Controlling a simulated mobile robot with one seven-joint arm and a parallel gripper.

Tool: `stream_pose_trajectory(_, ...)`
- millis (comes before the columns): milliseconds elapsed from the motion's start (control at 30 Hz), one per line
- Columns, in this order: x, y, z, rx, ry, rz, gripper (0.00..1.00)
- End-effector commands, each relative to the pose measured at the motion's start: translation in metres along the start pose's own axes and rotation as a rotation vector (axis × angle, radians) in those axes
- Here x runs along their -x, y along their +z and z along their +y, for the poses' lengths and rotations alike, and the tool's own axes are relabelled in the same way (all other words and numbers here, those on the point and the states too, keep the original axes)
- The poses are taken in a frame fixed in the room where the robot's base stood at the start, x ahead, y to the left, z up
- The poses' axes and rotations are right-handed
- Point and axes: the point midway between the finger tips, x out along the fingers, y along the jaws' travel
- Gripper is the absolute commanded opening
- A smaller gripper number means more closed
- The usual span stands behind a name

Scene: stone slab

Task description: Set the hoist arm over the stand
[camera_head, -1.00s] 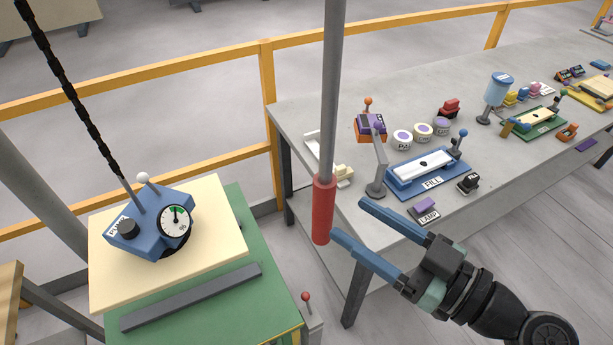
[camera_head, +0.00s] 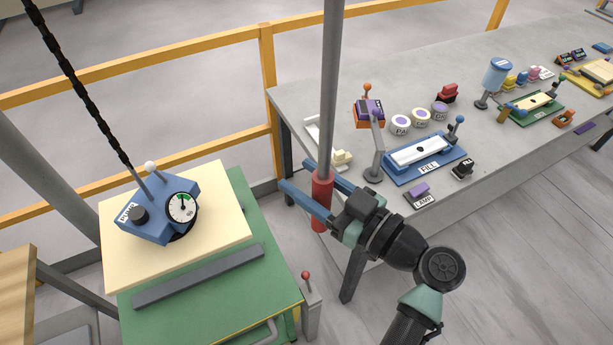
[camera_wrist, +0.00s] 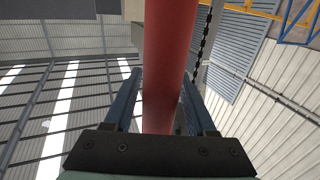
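A grey pole with a red grip (camera_head: 321,205) at its lower end hangs in the middle of the head view. It appears to be the hoist arm's handle. My gripper (camera_head: 308,182) has its blue fingers on either side of the red grip. In the wrist view the red grip (camera_wrist: 168,60) passes between the fingers, with a gap at the left finger, so they look open around it. A blue pump unit (camera_head: 158,212) with a gauge is at the lower end of a black chain (camera_head: 75,80). It is at the cream board (camera_head: 225,225) on a green stand (camera_head: 225,300); whether it touches is unclear.
A grey workbench (camera_head: 400,80) at the right holds the FILL fixture (camera_head: 425,158), a LAMP switch (camera_head: 417,195), several round pots and other small devices. A yellow railing (camera_head: 150,65) runs behind. A grey bar (camera_head: 198,277) lies on the stand's front. A small red-knobbed lever (camera_head: 306,277) stands beside it.

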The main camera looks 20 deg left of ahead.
Motion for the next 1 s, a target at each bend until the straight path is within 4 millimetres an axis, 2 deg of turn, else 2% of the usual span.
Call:
stream_pose_trajectory(33,0.0001,0.0,0.0,0.0,0.0,0.0,0.45)
stream_pose_trajectory(200,0.0002,-0.0002,0.0001,0.0,0.0,0.0,0.15)
stream_pose_trajectory(300,0.0003,-0.0003,0.0001,0.0,0.0,0.0,0.0)
stream_pose_trajectory(1000,0.0005,-0.0007,0.0003,0.0,0.001,0.0,0.0)
